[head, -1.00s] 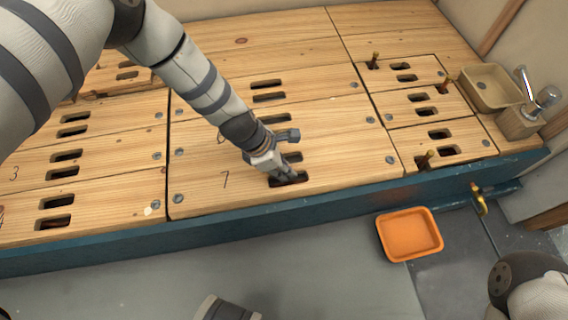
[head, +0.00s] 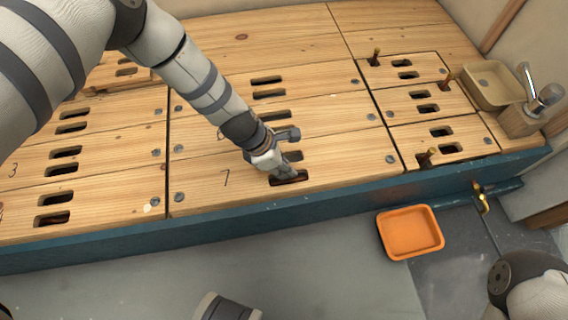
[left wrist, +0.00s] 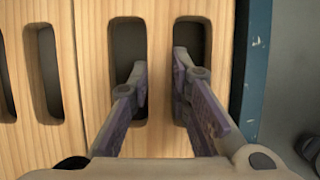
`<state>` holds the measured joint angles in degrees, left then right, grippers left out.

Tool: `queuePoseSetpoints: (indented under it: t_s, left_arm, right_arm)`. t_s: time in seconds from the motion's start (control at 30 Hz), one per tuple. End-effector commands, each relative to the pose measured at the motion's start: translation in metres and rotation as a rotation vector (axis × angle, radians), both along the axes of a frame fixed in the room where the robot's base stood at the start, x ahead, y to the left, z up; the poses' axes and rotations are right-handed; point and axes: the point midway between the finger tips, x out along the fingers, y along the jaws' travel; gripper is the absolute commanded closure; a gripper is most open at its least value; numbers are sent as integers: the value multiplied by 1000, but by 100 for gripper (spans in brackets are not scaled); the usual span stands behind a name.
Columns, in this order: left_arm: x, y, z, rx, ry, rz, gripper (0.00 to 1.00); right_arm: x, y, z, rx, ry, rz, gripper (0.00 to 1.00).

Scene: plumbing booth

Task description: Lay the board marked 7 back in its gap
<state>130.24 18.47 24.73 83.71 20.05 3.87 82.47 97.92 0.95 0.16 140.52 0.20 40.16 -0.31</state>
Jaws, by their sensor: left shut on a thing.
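The board marked 7 (head: 330,172) lies at the front of the middle bay, along the blue front beam. It looks about level with the boards around it; whether it is fully flush I cannot tell. Its 7 shows left of my gripper. My left gripper (head: 290,175) points down into its slots. In the left wrist view the two fingers (left wrist: 160,75) reach into two neighbouring slots and are shut on the wooden strip between them. The fingertips are partly hidden in the slots. My right gripper is not in view.
The blue beam (head: 320,207) borders the boards at the front. Slotted boards lie left and behind; smaller ones with brass pegs (head: 427,157) lie right. An orange tray (head: 411,232) is on the floor.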

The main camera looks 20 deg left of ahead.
Motion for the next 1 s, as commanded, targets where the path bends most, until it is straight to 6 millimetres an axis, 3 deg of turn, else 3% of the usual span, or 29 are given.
queuePoseSetpoints:
  t_s: [0.07, 0.1, 0.2, 0.47, 0.57, 0.8, 1.0]
  left_arm:
    - [1, 0, -1, -1, -2, 1, 100]
    - [1, 0, -1, -1, -2, 0, 75]
    - [1, 0, -1, 0, -1, 0, 59]
    - [-1, 1, -1, 0, 2, 1, 59]
    - [-2, 4, 7, 1, 0, 2, 59]
    - [-14, 23, 67, -2, -3, 2, 59]
    - [-23, 35, 102, -1, -2, 2, 59]
  right_arm:
    - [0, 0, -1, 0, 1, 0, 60]
    - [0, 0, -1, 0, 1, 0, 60]
    - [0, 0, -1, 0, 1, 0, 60]
    - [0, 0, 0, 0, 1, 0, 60]
    - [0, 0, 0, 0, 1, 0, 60]
    - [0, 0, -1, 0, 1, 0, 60]
    - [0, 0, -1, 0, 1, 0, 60]
